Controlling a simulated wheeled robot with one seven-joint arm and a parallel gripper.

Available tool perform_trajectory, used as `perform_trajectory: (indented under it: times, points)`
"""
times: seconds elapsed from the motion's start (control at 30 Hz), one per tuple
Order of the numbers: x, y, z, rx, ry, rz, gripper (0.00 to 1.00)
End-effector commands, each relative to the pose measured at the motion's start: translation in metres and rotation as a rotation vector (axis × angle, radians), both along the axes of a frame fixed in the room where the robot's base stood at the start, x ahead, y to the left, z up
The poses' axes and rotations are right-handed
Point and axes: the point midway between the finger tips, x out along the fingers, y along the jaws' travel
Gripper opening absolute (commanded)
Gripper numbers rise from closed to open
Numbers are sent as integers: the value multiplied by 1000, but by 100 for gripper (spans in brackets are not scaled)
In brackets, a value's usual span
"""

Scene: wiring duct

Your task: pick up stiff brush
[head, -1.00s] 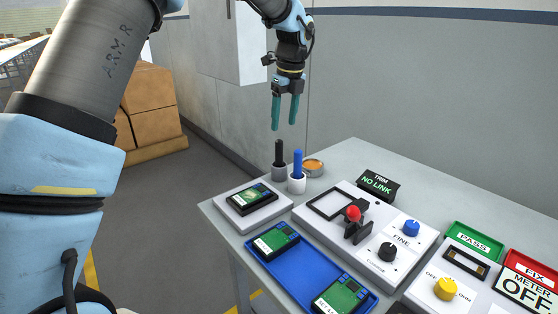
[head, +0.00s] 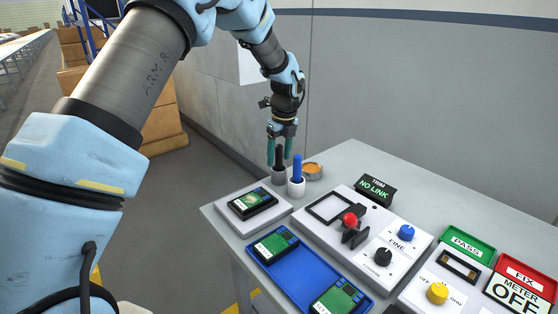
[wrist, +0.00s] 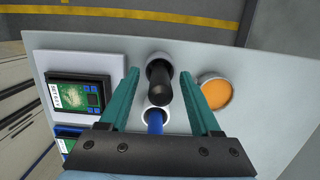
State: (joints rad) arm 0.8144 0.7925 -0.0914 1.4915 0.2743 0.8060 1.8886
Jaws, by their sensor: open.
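Two upright handles stand in small cups at the table's back left corner. One is a black handle (head: 279,157) in a dark grey cup (head: 279,175). The other is a blue handle (head: 297,168) in a white cup (head: 296,187). Bristles are hidden, so I cannot tell which is the stiff brush. My gripper (head: 279,162) points down, open, with its teal fingers on either side of the black handle. In the wrist view the black handle (wrist: 161,88) shows between the fingers without clear contact, and the blue handle (wrist: 154,122) is nearer the gripper's base.
A round orange-filled tin (head: 312,170) stands right of the cups. A white pad with a circuit board (head: 252,202) lies in front, then a blue tray (head: 280,285) with boards. A control panel (head: 400,258) with knobs is to the right. A wall rises behind.

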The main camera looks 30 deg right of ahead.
Motion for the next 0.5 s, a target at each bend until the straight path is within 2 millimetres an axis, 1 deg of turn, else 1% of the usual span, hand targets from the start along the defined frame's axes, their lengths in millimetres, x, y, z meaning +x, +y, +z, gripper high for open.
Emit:
perform_trajectory:
  times: [0.17, 0.27, 0.5]
  points:
    - [0, 0, 0, -1, 0, 1, 64]
    - [0, 0, 0, -1, 0, 1, 54]
    - [0, 0, 0, -1, 0, 1, 27]
